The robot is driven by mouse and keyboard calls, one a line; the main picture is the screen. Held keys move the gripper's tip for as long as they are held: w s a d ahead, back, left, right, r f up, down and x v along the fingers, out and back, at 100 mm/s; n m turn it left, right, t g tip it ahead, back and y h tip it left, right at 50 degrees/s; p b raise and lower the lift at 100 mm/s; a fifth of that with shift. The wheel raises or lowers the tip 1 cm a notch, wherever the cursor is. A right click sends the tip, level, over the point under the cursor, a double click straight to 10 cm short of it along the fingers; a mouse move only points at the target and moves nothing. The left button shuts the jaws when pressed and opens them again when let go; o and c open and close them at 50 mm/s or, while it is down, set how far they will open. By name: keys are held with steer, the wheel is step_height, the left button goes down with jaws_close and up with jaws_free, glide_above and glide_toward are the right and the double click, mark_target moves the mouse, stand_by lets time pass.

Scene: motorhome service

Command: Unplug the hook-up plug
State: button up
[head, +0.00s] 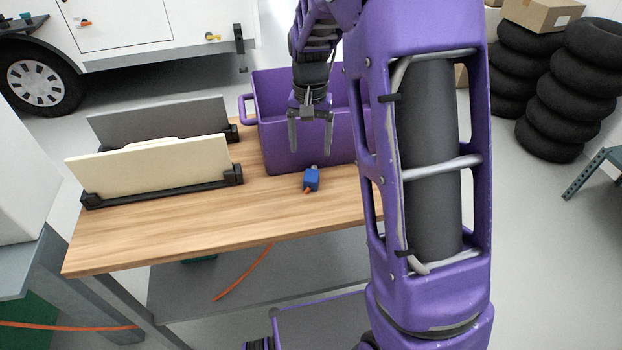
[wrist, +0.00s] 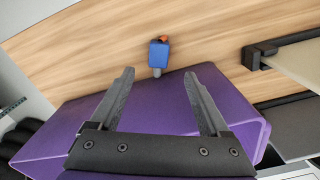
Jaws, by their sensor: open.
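The hook-up plug (head: 311,179) is a small blue block with an orange end, on the wooden table in front of the purple bin. A short grey part sticks out of it toward the bin. In the wrist view the plug (wrist: 159,54) lies beyond my fingertips, roughly centred between them. My gripper (head: 310,150) is open and empty, above the bin's near side and behind the plug; its fingers (wrist: 160,75) touch nothing that I can make out. No socket around the plug can be made out.
The purple bin (head: 262,112) stands on the wooden table (head: 180,230). Racks with a cream panel (head: 150,170) and a grey panel (head: 160,120) stand at left. An orange cable (head: 243,272) hangs below the table edge. The table's front left is clear.

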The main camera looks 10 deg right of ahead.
mark_target(312, 174)
steer(key=f, duration=1)
steer(key=shift+w+d+f+b, duration=0.2)
steer(key=shift+f+b, duration=0.05)
steer(key=shift+b, duration=0.05)
steer(key=shift+c, duration=0.3)
jaws_close()
